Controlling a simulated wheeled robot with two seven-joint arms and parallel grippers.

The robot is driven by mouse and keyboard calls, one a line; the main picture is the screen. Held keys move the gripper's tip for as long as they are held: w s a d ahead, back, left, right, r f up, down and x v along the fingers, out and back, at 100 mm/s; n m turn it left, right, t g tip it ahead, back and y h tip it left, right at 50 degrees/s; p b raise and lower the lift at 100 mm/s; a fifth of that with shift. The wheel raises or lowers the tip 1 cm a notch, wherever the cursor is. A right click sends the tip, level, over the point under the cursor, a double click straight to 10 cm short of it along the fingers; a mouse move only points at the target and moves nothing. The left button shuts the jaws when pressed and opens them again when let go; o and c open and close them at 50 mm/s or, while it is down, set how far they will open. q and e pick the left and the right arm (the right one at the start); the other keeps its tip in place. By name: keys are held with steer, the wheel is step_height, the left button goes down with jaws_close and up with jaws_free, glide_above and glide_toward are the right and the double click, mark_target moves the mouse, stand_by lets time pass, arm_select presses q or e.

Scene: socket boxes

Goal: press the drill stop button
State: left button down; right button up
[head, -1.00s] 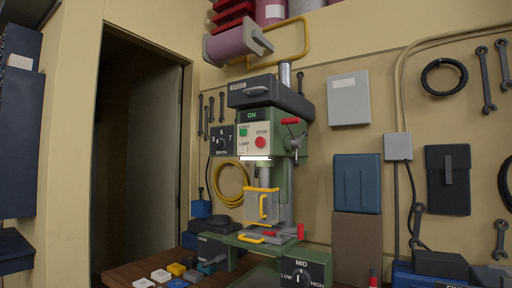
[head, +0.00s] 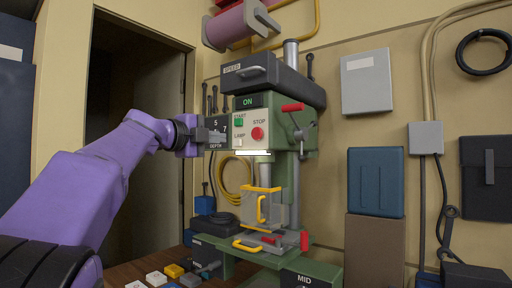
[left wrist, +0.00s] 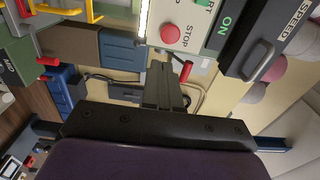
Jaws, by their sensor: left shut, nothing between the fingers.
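The green drill press (head: 285,145) stands against the wall. Its white control panel carries a round red stop button (head: 257,133), a green start button (head: 239,122) and a pale lamp switch (head: 238,142). The display (head: 247,102) above reads ON. My left gripper (head: 222,136) is shut and empty, just left of the panel in the head view, apart from the stop button. It covers part of the depth dial. In the left wrist view the shut fingers (left wrist: 166,88) point toward the machine, with the stop button (left wrist: 170,34) above them. My right gripper is not in view.
A red-tipped feed lever (head: 292,107) sticks out right of the panel. A yellow-framed guard (head: 262,207) hangs below. A dark speed cover (head: 272,78) juts out above. A grey box (head: 366,82) hangs on the wall at right. Open air lies before the panel.

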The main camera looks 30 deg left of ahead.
arm_select(q)
steer(key=shift+s+a+r, duration=0.15)
steer(key=shift+s+r, duration=0.1)
steer(key=p, duration=1)
glide_toward(256, 139)
steer(key=w, duration=0.6)
steer(key=shift+w+r+p, duration=0.2)
steer(key=shift+w+p, duration=0.1)
steer(key=shift+w+d+f, duration=0.15)
steer(key=shift+w+d, duration=0.1)
steer(key=shift+w, duration=0.05)
steer(key=shift+s, duration=0.1)
steer(key=shift+s, duration=0.1)
